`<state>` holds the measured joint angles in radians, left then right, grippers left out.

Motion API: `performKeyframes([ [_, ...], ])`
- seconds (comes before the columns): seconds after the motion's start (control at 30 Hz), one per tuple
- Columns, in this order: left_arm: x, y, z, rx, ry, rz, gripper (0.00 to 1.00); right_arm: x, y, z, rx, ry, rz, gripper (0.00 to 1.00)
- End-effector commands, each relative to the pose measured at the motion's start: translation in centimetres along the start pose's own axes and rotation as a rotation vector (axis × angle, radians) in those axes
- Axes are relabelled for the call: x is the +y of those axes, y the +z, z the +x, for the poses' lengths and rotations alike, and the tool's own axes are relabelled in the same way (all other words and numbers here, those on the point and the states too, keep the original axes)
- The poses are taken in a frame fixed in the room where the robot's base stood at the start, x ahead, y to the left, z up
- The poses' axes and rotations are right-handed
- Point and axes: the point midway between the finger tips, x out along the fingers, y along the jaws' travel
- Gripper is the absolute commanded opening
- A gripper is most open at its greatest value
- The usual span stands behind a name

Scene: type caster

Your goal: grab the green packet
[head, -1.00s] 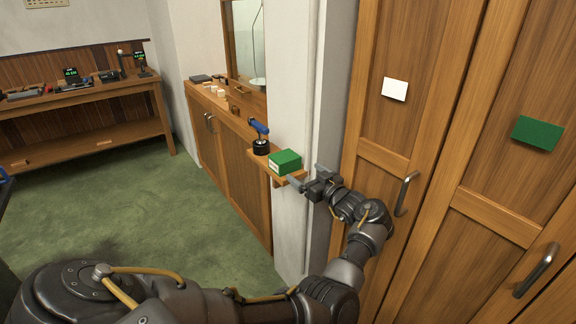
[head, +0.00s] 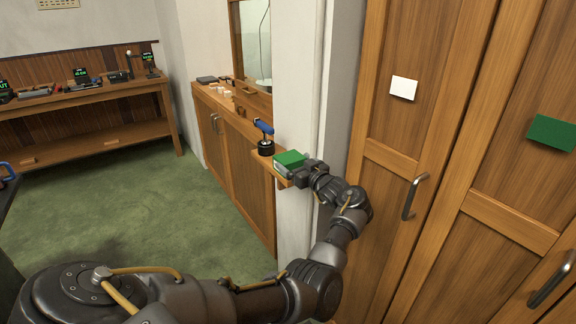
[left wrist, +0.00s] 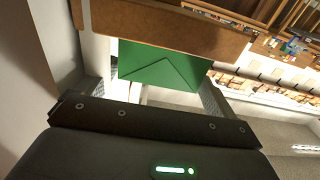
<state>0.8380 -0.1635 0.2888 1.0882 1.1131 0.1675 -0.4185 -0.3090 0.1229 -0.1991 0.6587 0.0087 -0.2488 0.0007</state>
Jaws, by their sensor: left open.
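The green packet (head: 289,159) sits on the small wooden ledge (head: 262,165) at the end of the counter in the head view. My left gripper (head: 293,171) is at the packet, with one finger along its near side. In the left wrist view the packet's green end (left wrist: 160,68) shows between the two fingers of the left gripper (left wrist: 152,92). The jaws are open, with a finger on either side of the packet. Whether either finger touches it cannot be told. My right gripper is out of view.
A blue-handled stamp (head: 265,138) stands on the ledge just behind the packet. A white wall post rises beside the ledge. Wooden cabinet doors with metal handles (head: 409,196) stand close on the right. The green floor at left is clear.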

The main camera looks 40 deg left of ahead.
Motion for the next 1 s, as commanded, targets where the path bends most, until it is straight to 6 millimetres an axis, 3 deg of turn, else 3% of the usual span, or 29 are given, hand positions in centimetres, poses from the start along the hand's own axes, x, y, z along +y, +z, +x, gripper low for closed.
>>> performKeyframes([
  [0.13,-0.1,0.2,1.8,0.001,0.003,0.000,0.93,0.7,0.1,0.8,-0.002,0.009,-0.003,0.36],
  [0.37,-0.1,0.0,2.0,0.000,0.005,0.000,0.93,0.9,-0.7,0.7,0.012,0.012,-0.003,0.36],
  [0.9,-0.1,0.1,2.0,-0.001,0.004,0.001,0.23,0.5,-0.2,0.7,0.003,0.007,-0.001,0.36],
  [1.0,0.0,-0.3,2.0,0.006,0.005,-0.004,0.15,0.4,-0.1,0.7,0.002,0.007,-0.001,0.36],
])
